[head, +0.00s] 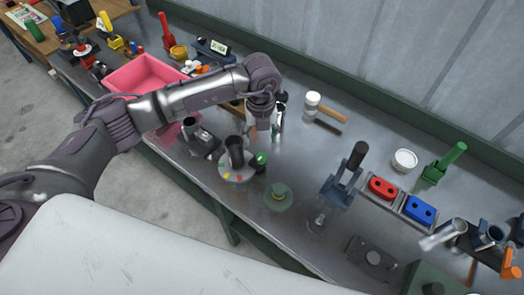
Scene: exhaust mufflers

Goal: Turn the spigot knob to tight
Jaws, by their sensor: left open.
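A round pale dial plate (226,172) with small coloured marks at its edge lies on the metal bench. A dark upright cylinder (235,152) stands on it, and a green ball-ended knob (260,159) sits at its right side. I take this to be the spigot knob; its exact setting is too small to read. My left gripper (264,132) is open and points down, just behind and above the green knob, apart from it as far as I can tell. My right gripper is not in view.
A blue clamp with a black handle (357,155) stands further right. A hammer (313,101) lies behind. Bare bench lies between.

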